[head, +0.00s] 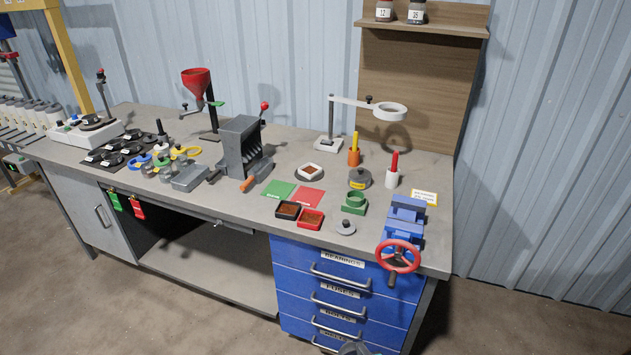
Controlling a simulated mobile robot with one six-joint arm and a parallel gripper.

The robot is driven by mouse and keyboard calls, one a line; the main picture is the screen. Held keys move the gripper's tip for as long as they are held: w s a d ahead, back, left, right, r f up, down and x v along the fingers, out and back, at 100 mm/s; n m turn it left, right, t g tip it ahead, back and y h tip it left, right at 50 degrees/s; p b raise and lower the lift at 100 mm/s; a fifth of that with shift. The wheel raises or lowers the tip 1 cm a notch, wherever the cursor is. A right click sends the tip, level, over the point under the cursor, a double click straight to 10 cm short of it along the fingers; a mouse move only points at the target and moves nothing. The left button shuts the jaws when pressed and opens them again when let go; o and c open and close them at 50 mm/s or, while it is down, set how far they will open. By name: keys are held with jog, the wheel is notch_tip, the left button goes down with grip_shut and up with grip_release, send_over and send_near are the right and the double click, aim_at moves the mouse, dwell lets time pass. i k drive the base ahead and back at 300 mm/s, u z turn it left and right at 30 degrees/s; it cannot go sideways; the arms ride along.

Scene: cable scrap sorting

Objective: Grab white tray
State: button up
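The white tray (298,172) is a small square dish with brown-orange bits in it. A dark grey shape (353,348) at the bottom edge, in front of the blue drawers, looks like the tip of my gripper. It is mostly cut off by the frame, so its fingers cannot be made out. It is well below and in front of the bench top, far from the white tray.
A black tray (288,216) and a red tray (299,225) stand in front of the green mat (278,189) and red mat (311,196). A ring stand (331,118) rises behind the white tray. A lever machine (238,145) is left, a blue vise (404,220) right.

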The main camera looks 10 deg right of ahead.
aim_at(310, 171)
jog(key=k, duration=1)
jog(key=u, duration=0.25)
jog(key=i, duration=0.5)
jog(key=u, duration=0.8)
jog(key=i, duration=0.65)
jog(key=u, duration=0.4)
jog(key=i, duration=1.55)
jog(key=z, duration=0.15)
